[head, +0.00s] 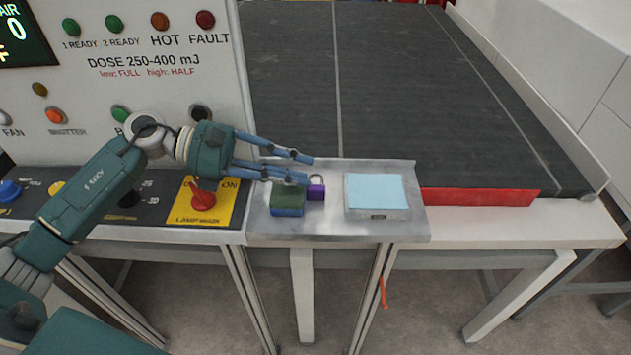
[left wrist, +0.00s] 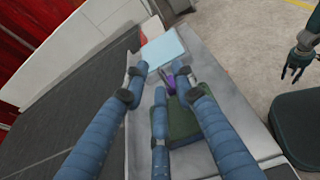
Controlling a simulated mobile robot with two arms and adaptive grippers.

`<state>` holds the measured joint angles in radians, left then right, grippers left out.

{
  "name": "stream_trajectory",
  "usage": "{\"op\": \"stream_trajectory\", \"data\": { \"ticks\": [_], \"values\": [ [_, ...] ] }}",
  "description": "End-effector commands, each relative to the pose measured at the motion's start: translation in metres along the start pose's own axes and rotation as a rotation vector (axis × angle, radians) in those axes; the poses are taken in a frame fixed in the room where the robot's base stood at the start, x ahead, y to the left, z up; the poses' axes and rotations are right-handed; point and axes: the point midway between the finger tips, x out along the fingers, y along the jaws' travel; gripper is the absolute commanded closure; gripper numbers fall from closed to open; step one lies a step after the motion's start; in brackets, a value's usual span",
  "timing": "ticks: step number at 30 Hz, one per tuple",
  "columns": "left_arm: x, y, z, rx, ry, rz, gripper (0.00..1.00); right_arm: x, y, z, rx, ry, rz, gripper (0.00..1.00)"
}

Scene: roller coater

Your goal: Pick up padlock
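The small purple padlock (head: 316,188) stands upright on the metal side shelf, its grey shackle on top, beside a green and blue block. My left gripper (head: 307,170) is open, its fingers spread and pointing right, with the tips just above and left of the padlock. In the left wrist view the padlock (left wrist: 171,84) shows beyond the fingertips of my left gripper (left wrist: 160,77), partly hidden by a finger. My right gripper (left wrist: 297,68) shows at the right edge of that view, empty, apart from the shelf, with its fingers apart.
The green and blue block (head: 287,199) sits left of the padlock, under the fingers. A box with a light blue top (head: 376,194) stands to its right. The metal shelf (head: 335,228) has bare room in front. The control panel (head: 130,80) rises behind my left arm; a dark conveyor (head: 400,90) lies behind.

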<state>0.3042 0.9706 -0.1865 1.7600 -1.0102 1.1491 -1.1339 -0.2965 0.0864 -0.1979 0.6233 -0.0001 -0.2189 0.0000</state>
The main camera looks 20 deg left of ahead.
Motion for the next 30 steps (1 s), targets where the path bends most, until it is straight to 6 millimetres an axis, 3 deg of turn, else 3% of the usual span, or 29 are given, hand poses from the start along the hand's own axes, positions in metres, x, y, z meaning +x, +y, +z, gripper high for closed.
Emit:
{"op": "stream_trajectory", "data": {
  "ticks": [3,11,12,16,30],
  "values": [
    [0.013,0.001,0.003,0.0,-0.003,0.001,0.73,-0.009,-0.003,-0.01,0.002,0.013,-0.004,0.6],
    [0.018,0.001,0.0,0.001,-0.001,0.001,0.73,-0.009,-0.011,-0.003,0.003,0.001,-0.013,0.6],
    [0.018,0.001,0.0,0.001,-0.001,0.001,0.75,-0.009,-0.012,-0.001,0.003,-0.002,-0.014,0.6],
    [0.017,0.001,0.0,0.0,-0.001,0.001,1.0,-0.009,-0.013,0.005,0.002,-0.009,-0.014,0.6],
    [0.016,0.001,0.004,0.001,-0.001,0.002,1.0,-0.007,-0.006,0.006,-0.001,-0.011,-0.007,0.6]
  ]
}}
